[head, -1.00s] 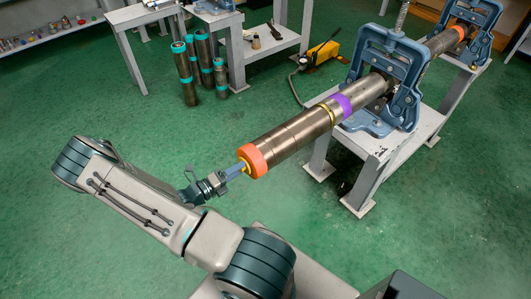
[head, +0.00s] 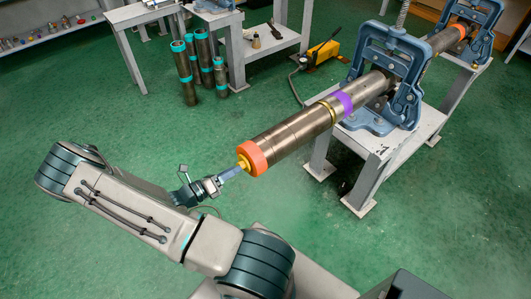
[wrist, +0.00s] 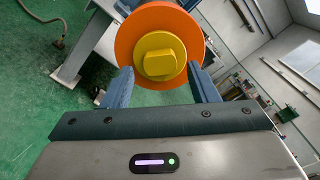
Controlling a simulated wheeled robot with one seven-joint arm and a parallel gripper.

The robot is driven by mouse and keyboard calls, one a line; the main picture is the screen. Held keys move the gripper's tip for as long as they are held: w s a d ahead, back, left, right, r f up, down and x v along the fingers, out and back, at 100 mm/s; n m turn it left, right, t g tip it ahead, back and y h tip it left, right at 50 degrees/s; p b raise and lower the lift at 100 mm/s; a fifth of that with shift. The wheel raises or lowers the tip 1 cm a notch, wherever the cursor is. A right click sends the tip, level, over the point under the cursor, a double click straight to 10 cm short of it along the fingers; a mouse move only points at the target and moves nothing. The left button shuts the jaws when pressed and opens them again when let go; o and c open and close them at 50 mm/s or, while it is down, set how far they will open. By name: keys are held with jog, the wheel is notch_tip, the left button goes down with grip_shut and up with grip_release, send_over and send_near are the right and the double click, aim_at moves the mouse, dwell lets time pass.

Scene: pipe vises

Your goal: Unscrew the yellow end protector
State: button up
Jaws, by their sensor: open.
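The yellow end protector (head: 243,163) sits in the near end of the long brown pipe (head: 300,132), inside an orange ring (head: 256,155). In the wrist view the protector (wrist: 160,56) is a round yellow disc with a raised, rounded block at its centre, framed by the orange ring (wrist: 126,42). My gripper (head: 233,171) is open and empty just in front of the protector. In the wrist view its two blue fingers (wrist: 161,72) stand apart, to the left and right of the yellow disc. I see no grip on the protector.
The pipe is held in a blue vise (head: 385,75) on a grey stand (head: 365,150); another blue vise (head: 470,25) stands farther back. Short pipes with teal ends (head: 192,70) stand on the green floor. A yellow pump (head: 325,52) lies behind the pipe. The floor around the pipe end is clear.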

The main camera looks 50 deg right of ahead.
jog(key=m+b, duration=1.7)
jog(key=m, duration=1.4)
